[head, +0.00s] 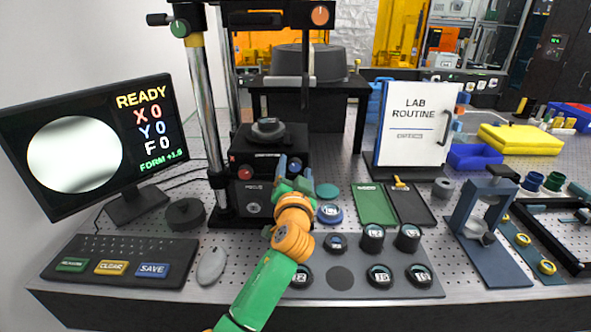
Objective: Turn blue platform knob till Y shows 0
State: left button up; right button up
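The blue platform knob (295,164) is on the right front of the black platform (262,143), under the interferometer column. The red knob (232,159) is on its left. My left gripper (295,170) is at the blue knob, its fingers apart on either side of it; contact is not clear. My wrist hides part of the area below. A dark disc part (267,127) sits on the platform. My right gripper is out of view.
A keyboard (115,262) and mouse (212,266) lie at the front left. Several labelled dark pucks (379,275) sit in a grey tray right of my arm. The LAB ROUTINE board (415,125) and a blue-grey stand (490,225) are to the right.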

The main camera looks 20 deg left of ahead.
pick_arm(q)
jog(key=b+v, duration=0.1)
jog(key=v, duration=0.6)
jog(key=shift+b, duration=0.3)
dwell(1.7)
